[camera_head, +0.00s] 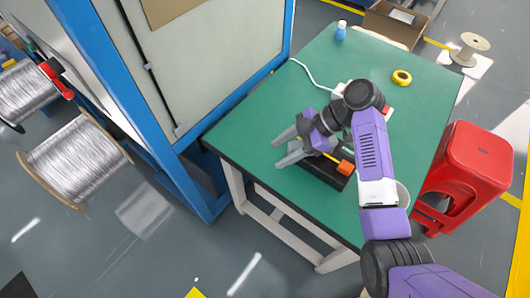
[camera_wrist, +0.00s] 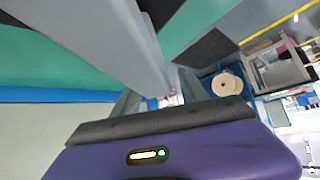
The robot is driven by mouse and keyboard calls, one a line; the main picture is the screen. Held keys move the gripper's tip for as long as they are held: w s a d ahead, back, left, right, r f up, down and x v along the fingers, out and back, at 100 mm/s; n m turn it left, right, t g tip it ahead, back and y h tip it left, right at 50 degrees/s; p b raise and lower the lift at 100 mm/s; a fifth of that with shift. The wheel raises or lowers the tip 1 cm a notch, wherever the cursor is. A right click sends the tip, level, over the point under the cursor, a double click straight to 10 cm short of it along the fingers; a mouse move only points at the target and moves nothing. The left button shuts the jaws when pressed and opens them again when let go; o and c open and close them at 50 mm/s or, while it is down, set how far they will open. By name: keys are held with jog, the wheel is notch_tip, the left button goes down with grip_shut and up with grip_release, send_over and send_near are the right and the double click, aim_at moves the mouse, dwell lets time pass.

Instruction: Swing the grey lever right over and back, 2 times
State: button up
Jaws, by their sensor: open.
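My gripper (camera_head: 278,154) is open over the green table in the head view, its two grey fingers spread and pointing left. No lever can be made out for certain; the gripper and wrist cover part of the place beside them. A black box-like device (camera_head: 318,174) with an orange block (camera_head: 346,168) and a yellow strip sits on the table under and just right of the fingers. In the wrist view one large grey finger (camera_wrist: 105,45) crosses the upper left. I cannot tell whether the fingers touch anything.
The green table (camera_head: 310,85) has free room at its back and left. A yellow tape roll (camera_head: 402,77), a small bottle (camera_head: 341,30) and a white cable lie on it. A red stool (camera_head: 465,165) stands right, a blue-framed cabinet (camera_head: 205,60) left.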

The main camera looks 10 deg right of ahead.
jog(key=shift+w+d+r, duration=0.1)
jog(key=shift+r, duration=0.1)
jog(key=shift+d+r, duration=0.15)
jog(key=shift+r, duration=2.45)
jog(key=shift+c, duration=0.2)
